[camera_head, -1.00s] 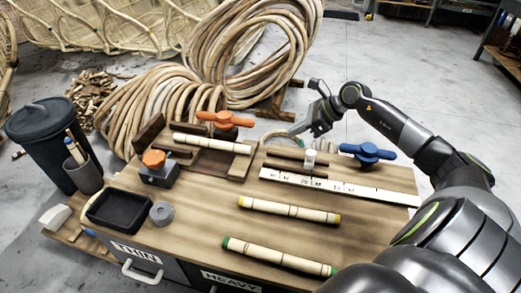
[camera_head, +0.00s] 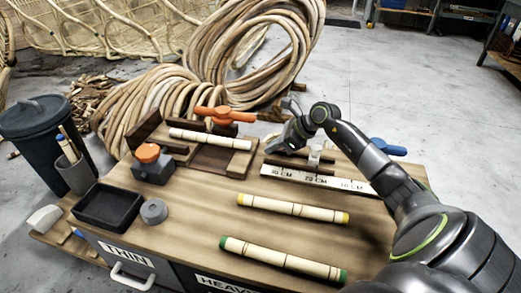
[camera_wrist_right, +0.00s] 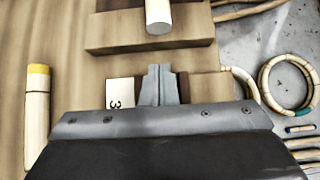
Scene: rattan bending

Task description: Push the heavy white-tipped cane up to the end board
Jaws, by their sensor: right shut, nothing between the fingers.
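The white-tipped cane (camera_head: 210,138) lies in a wooden fixture at the back left of the table, below the orange clamp. A dark upright board (camera_head: 147,128), apparently the end board, stands at its left end; I cannot tell whether they touch. The cane's pale right end also shows at the top of the right wrist view (camera_wrist_right: 158,14). My right gripper (camera_head: 273,149) is low, to the right of that end and apart from it. Its fingers (camera_wrist_right: 158,83) are together and empty in the wrist view. My left gripper is not in view.
A white ruler (camera_head: 315,180) and dark wooden strips lie right of the fixture, with a blue-handled clamp (camera_head: 388,147) behind. A yellow-tipped cane (camera_head: 293,208) and a green-tipped cane (camera_head: 283,260) lie in front. An orange-knobbed block (camera_head: 152,165) and black tray (camera_head: 108,207) stand left.

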